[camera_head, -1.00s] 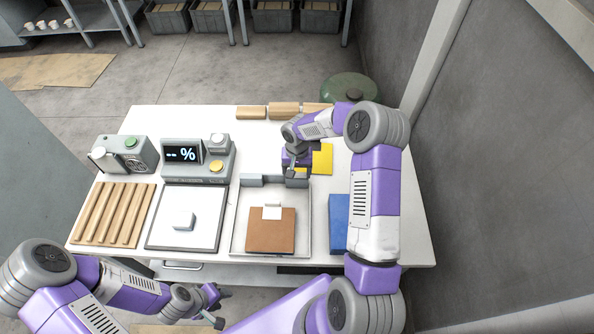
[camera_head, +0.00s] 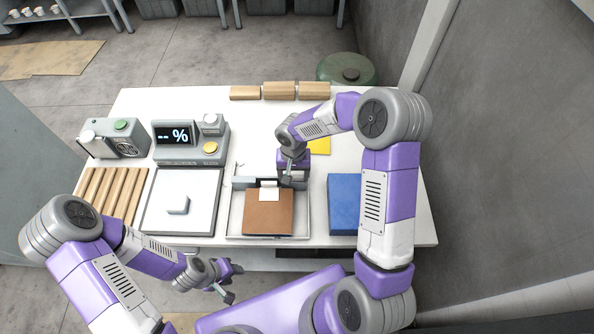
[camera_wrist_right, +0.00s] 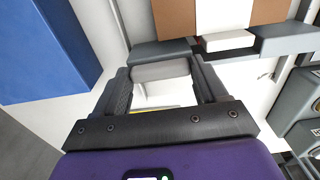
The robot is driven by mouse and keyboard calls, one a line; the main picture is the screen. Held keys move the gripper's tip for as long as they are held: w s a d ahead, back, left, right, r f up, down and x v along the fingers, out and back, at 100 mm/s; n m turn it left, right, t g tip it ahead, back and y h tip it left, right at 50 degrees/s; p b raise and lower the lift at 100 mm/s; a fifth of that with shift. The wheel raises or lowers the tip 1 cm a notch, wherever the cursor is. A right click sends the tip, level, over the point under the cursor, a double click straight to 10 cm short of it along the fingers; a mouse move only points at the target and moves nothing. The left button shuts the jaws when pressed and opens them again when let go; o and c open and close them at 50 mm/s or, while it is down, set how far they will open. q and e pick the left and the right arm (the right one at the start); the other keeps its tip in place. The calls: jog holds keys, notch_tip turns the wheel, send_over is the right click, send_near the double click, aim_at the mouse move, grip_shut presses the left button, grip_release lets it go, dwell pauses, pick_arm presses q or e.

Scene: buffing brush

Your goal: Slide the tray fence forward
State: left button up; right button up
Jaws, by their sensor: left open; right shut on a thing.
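The tray (camera_head: 234,220) is a shallow pale tray at the front middle of the table. Its fence (camera_head: 245,183) is a grey bar lying across it, just behind a brown board (camera_head: 268,213) with a white tag (camera_head: 269,192). My right gripper (camera_head: 287,180) is over the fence's right part. In the right wrist view the gripper (camera_wrist_right: 163,82) is shut on a light grey block (camera_wrist_right: 160,70) at the fence (camera_wrist_right: 290,40). The fence lies close to the tag; contact is unclear. My left gripper (camera_head: 232,284) is open and empty in front of the table.
A blue block (camera_head: 344,203) stands right of the tray. A white pad (camera_head: 182,200) with a small grey piece lies left of it. A display unit (camera_head: 190,140), a grey device (camera_head: 113,138), wooden slats (camera_head: 112,193) and wooden blocks (camera_head: 279,90) occupy the left and back.

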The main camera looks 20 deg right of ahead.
jog(key=o, duration=1.5)
jog(key=shift+r, duration=0.1)
notch_tip(320, 180, up, 8)
jog(key=shift+f+p, duration=0.25)
jog(key=shift+p, duration=0.25)
